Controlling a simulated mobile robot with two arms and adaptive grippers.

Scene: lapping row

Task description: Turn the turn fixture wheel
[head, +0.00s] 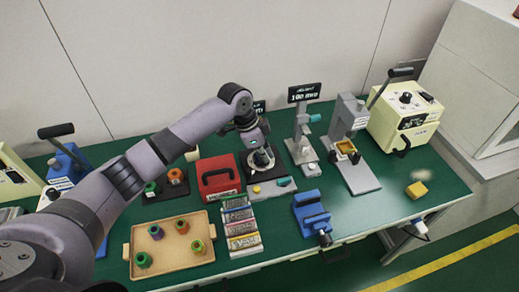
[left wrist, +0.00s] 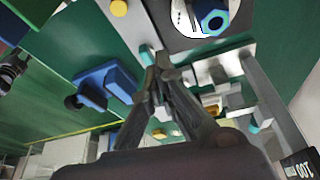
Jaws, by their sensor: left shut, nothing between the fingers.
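My left gripper (head: 260,157) hangs over a small fixture (head: 270,188) with a pale base plate near the middle back of the bench. In the left wrist view its fingertips (left wrist: 160,60) are together with nothing between them. In the head view the gripper partly hides the wheel. My right gripper is not in view.
A red box (head: 218,180) stands left of the fixture and a dial gauge stand (head: 302,140) right of it. In front are a row of boxes (head: 240,225) and a blue vise (head: 312,212). A tan tray (head: 172,262) holds several coloured spools.

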